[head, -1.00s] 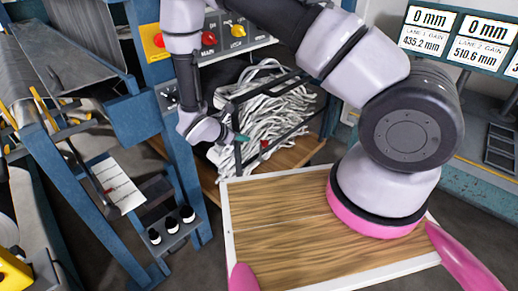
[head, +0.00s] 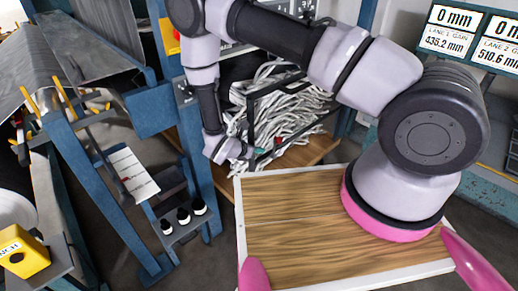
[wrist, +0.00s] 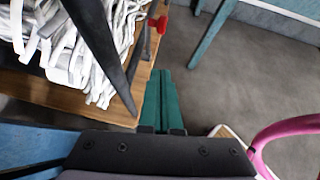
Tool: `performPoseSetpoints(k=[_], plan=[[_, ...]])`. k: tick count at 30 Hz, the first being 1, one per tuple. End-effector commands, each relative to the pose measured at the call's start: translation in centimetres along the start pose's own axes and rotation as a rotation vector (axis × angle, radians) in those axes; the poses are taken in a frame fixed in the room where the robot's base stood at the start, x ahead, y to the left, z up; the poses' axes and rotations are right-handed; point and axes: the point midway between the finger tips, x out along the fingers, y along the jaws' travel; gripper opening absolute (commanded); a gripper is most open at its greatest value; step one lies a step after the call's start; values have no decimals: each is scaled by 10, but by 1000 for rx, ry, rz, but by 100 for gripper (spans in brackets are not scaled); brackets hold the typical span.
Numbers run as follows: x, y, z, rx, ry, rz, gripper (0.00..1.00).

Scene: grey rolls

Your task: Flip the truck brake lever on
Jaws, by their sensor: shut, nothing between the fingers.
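A small red piece (wrist: 159,23), which looks like the brake lever's grip, sticks out beside the dark frame of the truck in the wrist view. It shows as a small red spot (head: 278,141) in the head view. The truck has a wooden deck (wrist: 60,95) loaded with white strips (wrist: 75,45). My gripper (wrist: 160,73) has green fingers pressed together with nothing between them. Its tips point toward the red piece and appear a little short of it. In the head view my gripper (head: 264,152) is by the truck's near dark frame, left of and below the red spot.
A wooden tray top with a white rim (head: 239,215) lies in front of me. A blue machine frame (head: 195,130) stands close left of my arm, with black knobs (head: 183,216) on a shelf. Grey floor (wrist: 245,75) is open right of the truck in the wrist view.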

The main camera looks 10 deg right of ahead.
Motion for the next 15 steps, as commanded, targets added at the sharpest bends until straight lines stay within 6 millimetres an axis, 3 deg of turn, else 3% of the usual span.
performPoseSetpoints(k=[9, 15], plan=[[69, -2, 0, 2, 0, -4, 0], [88, 0, 21, 3, 0, -2, 0]])
